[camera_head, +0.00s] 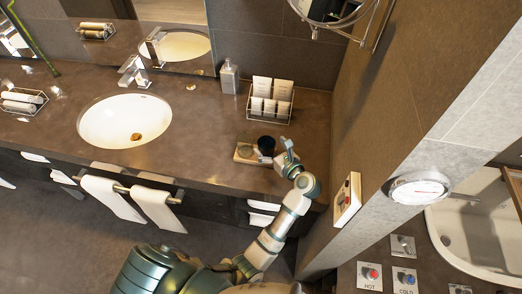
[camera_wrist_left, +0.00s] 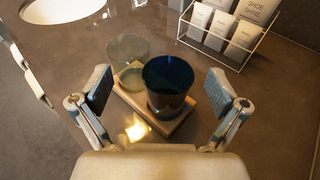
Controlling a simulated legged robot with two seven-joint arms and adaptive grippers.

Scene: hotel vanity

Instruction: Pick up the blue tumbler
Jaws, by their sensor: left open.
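The blue tumbler (camera_head: 266,145) stands upright on a small wooden tray (camera_head: 243,160) near the front of the dark vanity counter. In the left wrist view the dark blue tumbler (camera_wrist_left: 168,88) is in the middle, on the pale tray (camera_wrist_left: 178,127), beside a clear glass (camera_wrist_left: 128,58). My left gripper (camera_head: 284,152) is at the tumbler's right in the head view. In the wrist view, my left gripper's (camera_wrist_left: 160,92) fingers are spread on either side of the tumbler, with gaps visible; it is open and empty. My right gripper is not in view.
A wire rack (camera_head: 269,102) of white packets stands behind the tumbler, near a soap bottle (camera_head: 229,77). The sink (camera_head: 110,118) is to the left, with bare counter between. A wall with a switch panel (camera_head: 346,199) bounds the right.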

